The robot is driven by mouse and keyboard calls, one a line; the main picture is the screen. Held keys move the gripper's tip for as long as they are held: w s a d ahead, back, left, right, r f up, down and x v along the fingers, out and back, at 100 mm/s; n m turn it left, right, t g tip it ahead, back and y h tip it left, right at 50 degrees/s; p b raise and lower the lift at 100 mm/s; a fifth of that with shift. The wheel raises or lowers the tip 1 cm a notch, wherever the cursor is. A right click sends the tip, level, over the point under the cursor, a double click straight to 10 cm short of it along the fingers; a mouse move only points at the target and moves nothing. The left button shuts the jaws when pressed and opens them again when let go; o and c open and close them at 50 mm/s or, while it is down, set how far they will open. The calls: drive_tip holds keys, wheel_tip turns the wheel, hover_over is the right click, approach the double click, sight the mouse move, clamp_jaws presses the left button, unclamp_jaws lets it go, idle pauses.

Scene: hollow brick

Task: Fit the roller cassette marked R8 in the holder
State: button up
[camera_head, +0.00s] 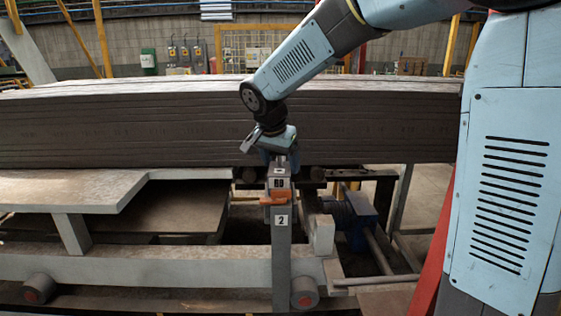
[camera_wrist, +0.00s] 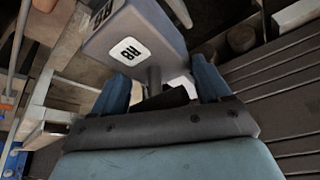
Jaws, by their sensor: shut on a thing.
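The roller cassette marked R8 (camera_wrist: 160,30) is a grey block with white labels in the wrist view. My gripper (camera_wrist: 162,82) is shut on its stem, with one blue finger on each side. In the head view my gripper (camera_head: 278,146) is above an upright grey post (camera_head: 282,250), which looks like the holder. The post bears a plate with a 2 and has an orange lever (camera_head: 280,196) across its upper part. A small block with a dark-and-white label (camera_head: 279,183), likely the cassette, lines up with the post top. I cannot tell whether it is seated.
A long stack of dark grey boards (camera_head: 120,125) runs across behind the post. A pale grey shelf (camera_head: 75,188) is at left. A grey beam (camera_head: 150,267) with rollers runs low in front. A blue motor-like unit (camera_head: 358,220) stands right of the post.

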drive_tip(key=shift+n, duration=0.3)
drive_tip(key=shift+s+f, duration=0.1)
drive_tip(key=shift+f, duration=0.3)
idle(0.7)
drive_tip(key=shift+f, duration=1.95)
idle(0.9)
drive_tip(key=o, duration=1.2)
drive_tip(key=shift+c, duration=0.2)
drive_tip(key=shift+o, duration=1)
drive_tip(key=shift+f, duration=0.1)
drive_tip(key=shift+s, duration=0.1)
drive_tip(key=v, duration=1.4)
drive_tip(key=shift+d, duration=0.1)
